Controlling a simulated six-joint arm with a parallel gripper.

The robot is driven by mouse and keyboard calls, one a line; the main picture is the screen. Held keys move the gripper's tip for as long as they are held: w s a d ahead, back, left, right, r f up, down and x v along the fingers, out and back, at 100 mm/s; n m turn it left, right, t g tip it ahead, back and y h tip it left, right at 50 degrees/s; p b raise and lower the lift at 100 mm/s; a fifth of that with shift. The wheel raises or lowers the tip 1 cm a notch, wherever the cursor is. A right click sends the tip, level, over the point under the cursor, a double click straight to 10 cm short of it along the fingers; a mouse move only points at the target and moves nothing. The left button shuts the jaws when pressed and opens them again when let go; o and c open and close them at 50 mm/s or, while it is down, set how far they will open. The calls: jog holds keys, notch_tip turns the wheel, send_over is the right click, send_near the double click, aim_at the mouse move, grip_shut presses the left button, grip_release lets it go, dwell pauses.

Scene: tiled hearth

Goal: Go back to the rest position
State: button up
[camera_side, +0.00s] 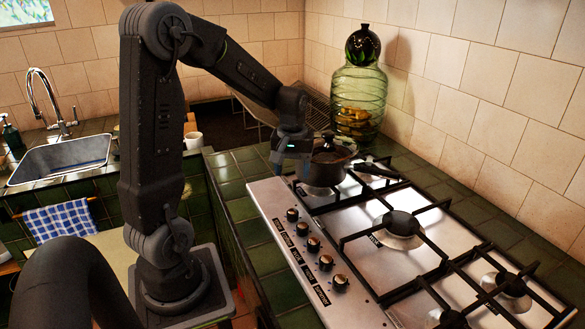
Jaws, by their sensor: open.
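My gripper (292,163) is open and points down over the back left of the gas hob (262,193), in front of and to the left of a dark lidded pot (327,172). One finger overlaps the pot's left side in this view, and I cannot tell whether they touch. The pot stands upright at the hob's far left corner with its lid on. My arm reaches from its base at the lower left, up and over to the gripper.
A large green glass jar (358,98) stands behind the pot near the tiled wall. A wire rack (318,108) is behind my gripper. A row of knobs (313,245) lines the hob's front. A sink (62,158) and checked towel (60,220) are at left. The hob's right side is free of pots.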

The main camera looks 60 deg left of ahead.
jog(key=s+d+r+m+t, duration=0.2)
jog(key=s+d+r+m, duration=0.3)
jog(key=d, duration=0.5)
jog(key=s+d+r+m+t, duration=0.3)
jog(key=s+d+r+m, duration=0.2)
jog(key=d, duration=0.5)
jog(key=shift+s+r+m+t, duration=0.3)
jog(key=shift+s+m, duration=0.4)
jog(key=shift+s, duration=0.05)
dwell(0.7)
grip_shut()
dwell(0.4)
jog(key=shift+a, duration=0.1)
dwell(1.1)
